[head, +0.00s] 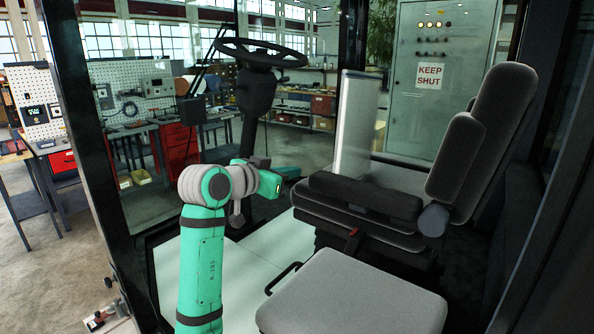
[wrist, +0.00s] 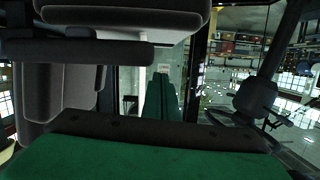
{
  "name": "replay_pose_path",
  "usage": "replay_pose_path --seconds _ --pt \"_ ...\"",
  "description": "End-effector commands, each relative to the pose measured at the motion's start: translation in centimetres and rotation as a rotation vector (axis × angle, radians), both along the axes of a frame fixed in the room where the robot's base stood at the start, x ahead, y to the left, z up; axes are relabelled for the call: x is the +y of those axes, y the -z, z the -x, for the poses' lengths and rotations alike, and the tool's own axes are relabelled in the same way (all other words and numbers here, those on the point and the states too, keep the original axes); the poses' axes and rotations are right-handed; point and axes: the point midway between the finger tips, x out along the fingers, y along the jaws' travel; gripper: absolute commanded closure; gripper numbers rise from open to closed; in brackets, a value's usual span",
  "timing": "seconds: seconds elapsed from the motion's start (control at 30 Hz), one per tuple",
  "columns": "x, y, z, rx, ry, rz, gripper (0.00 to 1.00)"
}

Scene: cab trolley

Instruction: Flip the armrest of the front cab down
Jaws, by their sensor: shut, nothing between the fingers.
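The armrest (head: 365,196) of the cab seat is a long dark padded bar. It lies nearly level across the seat's near side, with a round grey hinge (head: 433,220) at its rear end beside the backrest (head: 505,125). In the wrist view, which looks upside down, a dark bar that seems to be the armrest (wrist: 50,49) crosses at the upper left. My gripper (head: 272,185) is left of the armrest's front end, apart from it. Its green fingers (wrist: 164,78) are together and empty. Their tips are hard to make out in the head view.
The grey seat cushion (head: 365,223) is below the armrest. Another grey pad (head: 350,298) stands in the foreground. The steering wheel (head: 260,54) and its column are behind my gripper. A dark cab post (head: 95,150) rises at the left. The pale floor (head: 245,270) near my arm is clear.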

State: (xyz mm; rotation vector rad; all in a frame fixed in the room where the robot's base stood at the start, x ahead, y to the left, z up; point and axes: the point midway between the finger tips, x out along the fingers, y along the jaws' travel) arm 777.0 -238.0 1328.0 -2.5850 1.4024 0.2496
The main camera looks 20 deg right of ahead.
Motion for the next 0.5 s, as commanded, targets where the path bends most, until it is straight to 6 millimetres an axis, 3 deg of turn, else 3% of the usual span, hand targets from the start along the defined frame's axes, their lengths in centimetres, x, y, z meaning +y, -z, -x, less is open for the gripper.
replay_pose_path --seconds 0.2,0.5 --pt "1.7 -1.5 1.4 -0.015 0.010 0.006 1.00" --pt "3.1 -1.9 1.6 -0.019 0.000 0.008 1.00"
